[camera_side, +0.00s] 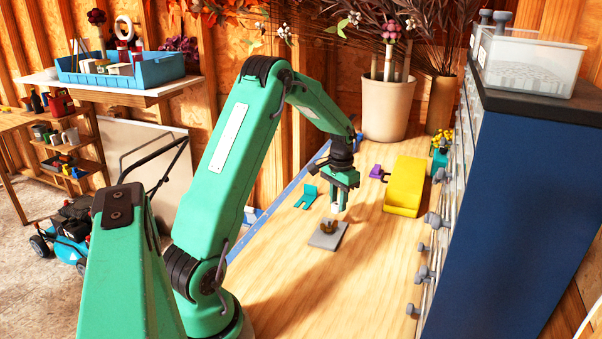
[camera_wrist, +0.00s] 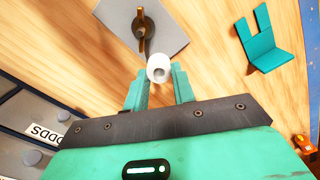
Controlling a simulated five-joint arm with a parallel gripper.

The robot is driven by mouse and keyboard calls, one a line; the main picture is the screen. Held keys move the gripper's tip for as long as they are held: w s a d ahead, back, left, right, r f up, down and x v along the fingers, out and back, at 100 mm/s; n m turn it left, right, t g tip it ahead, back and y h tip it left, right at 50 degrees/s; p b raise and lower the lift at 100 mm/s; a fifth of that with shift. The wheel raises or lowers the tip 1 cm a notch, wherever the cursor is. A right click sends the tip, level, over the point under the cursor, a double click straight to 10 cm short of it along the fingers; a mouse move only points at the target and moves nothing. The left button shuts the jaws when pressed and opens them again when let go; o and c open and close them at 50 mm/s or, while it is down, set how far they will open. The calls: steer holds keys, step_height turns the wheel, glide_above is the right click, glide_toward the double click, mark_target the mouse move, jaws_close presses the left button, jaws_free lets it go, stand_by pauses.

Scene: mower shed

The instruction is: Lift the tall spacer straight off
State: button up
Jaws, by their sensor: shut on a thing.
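The tall spacer (camera_wrist: 159,68) is a white round tube with a hole in its end, seen in the wrist view. My gripper (camera_wrist: 159,77) is shut on it, with a green finger on each side. A brass winged piece (camera_side: 329,228) sits on the plate. In the wrist view the brass piece (camera_wrist: 142,32) and plate (camera_wrist: 172,28) lie past the spacer, which appears clear of both.
A teal bracket (camera_side: 306,196) lies left of my gripper, and a purple piece (camera_side: 378,172) and a yellow block (camera_side: 405,187) lie right. A blue cabinet (camera_side: 505,190) with knobs bounds the bench's right side. The near bench top (camera_side: 350,300) is clear.

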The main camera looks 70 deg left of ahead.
steer(key=d+r, duration=0.6)
steer(key=d, duration=0.4)
steer(key=shift+w+d+r, duration=0.15)
steer(key=shift+w+d, duration=0.1)
steer(key=shift+d, duration=0.1)
